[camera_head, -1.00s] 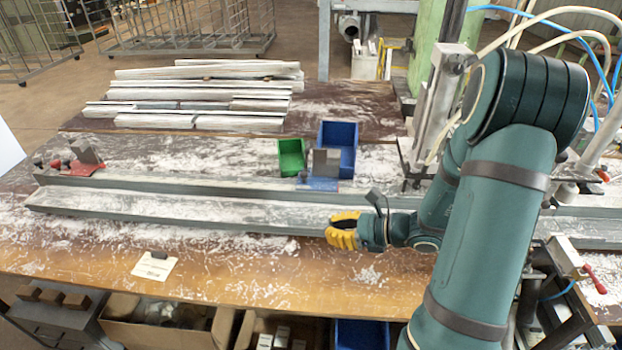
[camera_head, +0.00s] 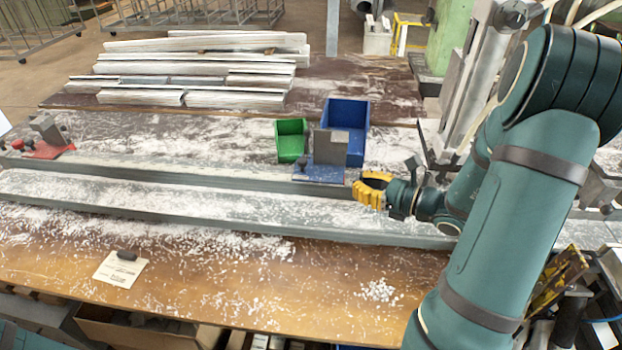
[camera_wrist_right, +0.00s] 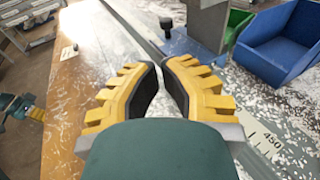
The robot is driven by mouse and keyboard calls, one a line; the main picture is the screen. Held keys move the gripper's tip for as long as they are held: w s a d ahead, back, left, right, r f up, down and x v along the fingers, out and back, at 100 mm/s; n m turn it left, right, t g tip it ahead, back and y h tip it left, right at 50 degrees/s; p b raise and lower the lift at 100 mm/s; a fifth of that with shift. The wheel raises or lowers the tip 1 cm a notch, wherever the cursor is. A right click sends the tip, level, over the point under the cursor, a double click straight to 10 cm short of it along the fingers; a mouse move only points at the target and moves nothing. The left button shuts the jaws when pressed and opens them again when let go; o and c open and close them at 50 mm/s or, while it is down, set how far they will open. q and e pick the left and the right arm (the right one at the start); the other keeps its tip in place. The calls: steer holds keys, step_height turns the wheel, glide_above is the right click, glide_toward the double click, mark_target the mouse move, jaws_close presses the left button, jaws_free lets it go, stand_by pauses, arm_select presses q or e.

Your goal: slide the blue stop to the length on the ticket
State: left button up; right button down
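The blue stop (camera_head: 318,173) sits on the long grey rail (camera_head: 235,183), with an upright grey plate and a dark knob. It also shows beyond my fingers in the right wrist view (camera_wrist_right: 196,52). My right gripper (camera_head: 370,189) is just right of the stop and nearer the front, apart from it. In the wrist view its yellow fingers (camera_wrist_right: 160,70) are parted by a narrow gap with nothing between them. The ticket (camera_head: 118,271) lies on the bench at the front left under a small dark object; its writing is unreadable. My left gripper (camera_wrist_right: 35,113) shows partly at the wrist view's left edge.
A red stop (camera_head: 46,151) stands at the rail's left end. Green (camera_head: 291,148) and blue (camera_head: 357,118) bins stand behind the blue stop. A scale marked 450 (camera_wrist_right: 270,143) shows in the wrist view. White profiles (camera_head: 190,75) lie at the back.

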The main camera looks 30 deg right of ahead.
mark_target(303, 167)
steer(key=shift+w+d+f, duration=0.15)
steer(key=shift+w+f, duration=0.2)
steer(key=shift+f, duration=0.15)
steer(key=x, duration=0.6)
steer(key=b+x, duration=0.1)
steer(key=x, duration=0.6)
steer(key=shift+w+r, duration=0.15)
steer(key=shift+w, duration=0.15)
steer(key=shift+b, duration=0.3)
steer(key=shift+w+a+b, duration=0.35)
steer(key=shift+a+b, duration=0.05)
steer(key=shift+b, duration=0.05)
